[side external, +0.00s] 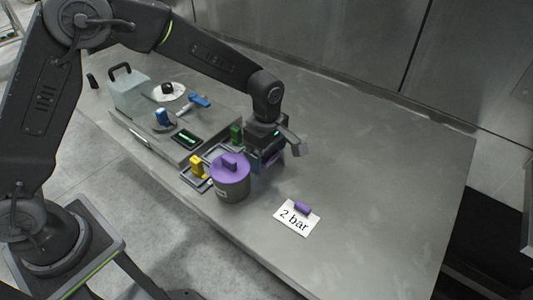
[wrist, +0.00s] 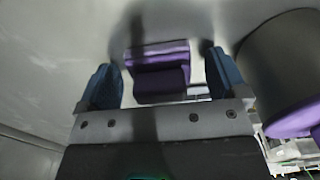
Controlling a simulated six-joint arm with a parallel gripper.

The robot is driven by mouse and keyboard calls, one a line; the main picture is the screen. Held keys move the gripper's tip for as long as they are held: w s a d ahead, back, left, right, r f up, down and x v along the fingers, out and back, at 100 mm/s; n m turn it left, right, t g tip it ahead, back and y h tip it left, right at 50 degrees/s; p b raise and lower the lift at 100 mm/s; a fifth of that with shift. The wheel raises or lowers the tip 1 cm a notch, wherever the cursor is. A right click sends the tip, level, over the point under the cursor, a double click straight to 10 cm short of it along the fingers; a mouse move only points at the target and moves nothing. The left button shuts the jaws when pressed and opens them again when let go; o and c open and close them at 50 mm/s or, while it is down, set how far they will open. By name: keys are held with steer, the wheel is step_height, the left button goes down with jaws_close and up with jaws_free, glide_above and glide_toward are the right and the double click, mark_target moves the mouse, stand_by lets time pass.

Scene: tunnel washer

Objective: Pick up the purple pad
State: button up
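A purple pad (wrist: 160,78) appears between the two blue fingers of my gripper (wrist: 163,72) in the wrist view. Gaps show on both sides of it, so the fingers look open and not closed on it. In the side view my gripper (side external: 264,158) points down just behind and right of the purple-lidded pot, low over the table. A bit of purple (side external: 273,160) shows at its fingers there, mostly hidden. Whether the pad touches a finger cannot be told.
The grey pot with purple lid (side external: 231,178) stands close to my gripper. A yellow pad (side external: 198,166) and a green pad (side external: 236,134) sit left. A "2 bar" card (side external: 290,222) holds a small purple block (side external: 303,208). The table's right side is clear.

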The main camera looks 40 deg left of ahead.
steer(key=c, duration=0.9)
steer(key=shift+r, duration=0.1)
steer(key=shift+r, duration=0.4)
steer(key=r, duration=0.2)
steer(key=a+r, duration=0.1)
steer(key=shift+r, duration=0.4)
steer(key=a+r, duration=0.2)
steer(key=a, duration=0.1)
steer(key=s+a+r, duration=0.1)
steer(key=a+r, duration=0.1)
steer(key=a, duration=0.2)
steer(key=s+a+r, duration=0.1)
steer(key=a+r, duration=0.1)
steer(key=a, duration=0.1)
steer(key=shift+a+r, duration=0.15)
steer(key=shift+a, duration=0.15)
